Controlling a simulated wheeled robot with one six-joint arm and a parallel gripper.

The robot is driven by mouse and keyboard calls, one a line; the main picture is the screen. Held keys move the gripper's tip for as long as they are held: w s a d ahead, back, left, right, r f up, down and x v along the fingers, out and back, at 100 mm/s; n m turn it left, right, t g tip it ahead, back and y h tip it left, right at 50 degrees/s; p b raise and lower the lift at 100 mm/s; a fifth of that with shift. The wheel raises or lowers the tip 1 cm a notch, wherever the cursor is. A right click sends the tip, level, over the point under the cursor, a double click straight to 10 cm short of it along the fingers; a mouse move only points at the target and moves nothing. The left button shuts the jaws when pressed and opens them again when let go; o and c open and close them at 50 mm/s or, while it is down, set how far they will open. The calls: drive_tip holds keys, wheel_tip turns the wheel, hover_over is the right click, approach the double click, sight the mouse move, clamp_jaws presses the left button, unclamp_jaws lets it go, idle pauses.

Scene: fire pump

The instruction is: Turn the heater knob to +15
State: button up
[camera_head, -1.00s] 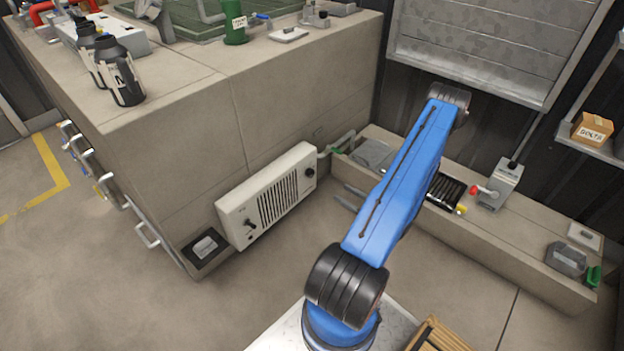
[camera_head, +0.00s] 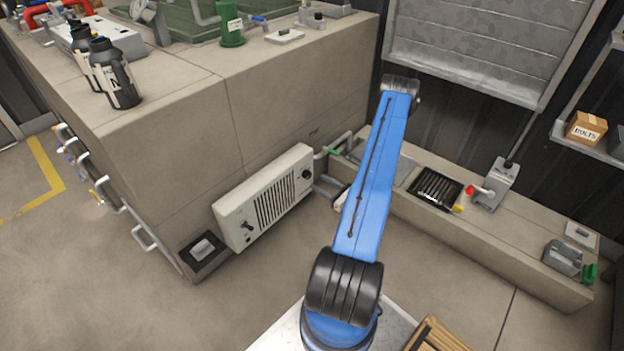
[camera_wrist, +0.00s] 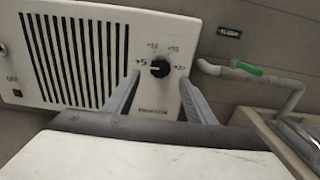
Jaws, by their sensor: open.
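The heater (camera_head: 264,198) is a cream box with a dark grille, mounted low on the side of the concrete block. Its black round knob (camera_head: 306,174) is at the right end of the front. In the wrist view the knob (camera_wrist: 160,68) sits on a dial with markings that look like +5 at left, two blurred values above and one at right. The knob's pointer direction is too small to tell surely. My gripper (camera_wrist: 155,95) is open, its two grey fingers apart on either side below the knob, with nothing between them.
A pipe with a green-handled valve (camera_wrist: 248,68) is right of the heater. A low concrete ledge (camera_head: 520,255) runs along the back wall, with a lever box (camera_head: 494,184) on it. An OFF switch (camera_wrist: 16,92) is at the heater's left end. Floor in front of the heater is clear.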

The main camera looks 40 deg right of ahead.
sight(309, 176)
drive_tip(key=shift+w+a, duration=0.2)
drive_tip(key=shift+w, duration=2.7)
drive_tip(key=c, duration=1)
